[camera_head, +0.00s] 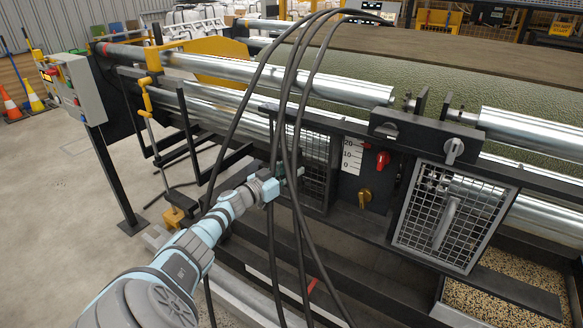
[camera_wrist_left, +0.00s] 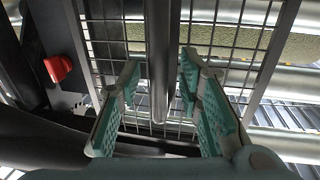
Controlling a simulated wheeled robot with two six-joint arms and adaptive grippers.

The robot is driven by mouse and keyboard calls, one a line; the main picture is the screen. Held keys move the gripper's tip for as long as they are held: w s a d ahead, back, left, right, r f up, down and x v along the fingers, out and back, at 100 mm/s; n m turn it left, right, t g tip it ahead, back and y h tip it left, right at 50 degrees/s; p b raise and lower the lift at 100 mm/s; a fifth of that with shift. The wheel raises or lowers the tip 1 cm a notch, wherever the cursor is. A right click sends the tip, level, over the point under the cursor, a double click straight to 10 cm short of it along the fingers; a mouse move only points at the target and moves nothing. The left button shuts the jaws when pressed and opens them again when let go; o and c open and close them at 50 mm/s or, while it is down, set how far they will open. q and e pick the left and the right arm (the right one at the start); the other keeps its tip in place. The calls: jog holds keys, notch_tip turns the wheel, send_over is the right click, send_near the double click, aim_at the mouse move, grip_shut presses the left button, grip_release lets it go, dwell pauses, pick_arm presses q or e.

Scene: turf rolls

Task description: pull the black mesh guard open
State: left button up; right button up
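The black mesh guard (camera_head: 318,168) stands upright on the dark machine frame, left of a panel with a scale and knobs. Its mesh (camera_wrist_left: 215,50) fills the upper part of the left wrist view. A vertical bar handle (camera_wrist_left: 160,50) runs down in front of the mesh. My left gripper (camera_head: 287,180) is at this guard. In the left wrist view its fingers (camera_wrist_left: 160,80) are apart, one on each side of the handle. I cannot tell whether they touch it. In the head view, cables and the wrist hide part of the guard. My right gripper is not in view.
A second, light-framed mesh guard (camera_head: 455,215) with a grey handle is on the right. Metal rollers (camera_head: 280,78) run above. A control box (camera_head: 72,87) stands left; floor there is partly clear.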

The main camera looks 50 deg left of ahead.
pick_arm(q)
jog(key=s, duration=1.2)
jog(key=shift+d, duration=0.35)
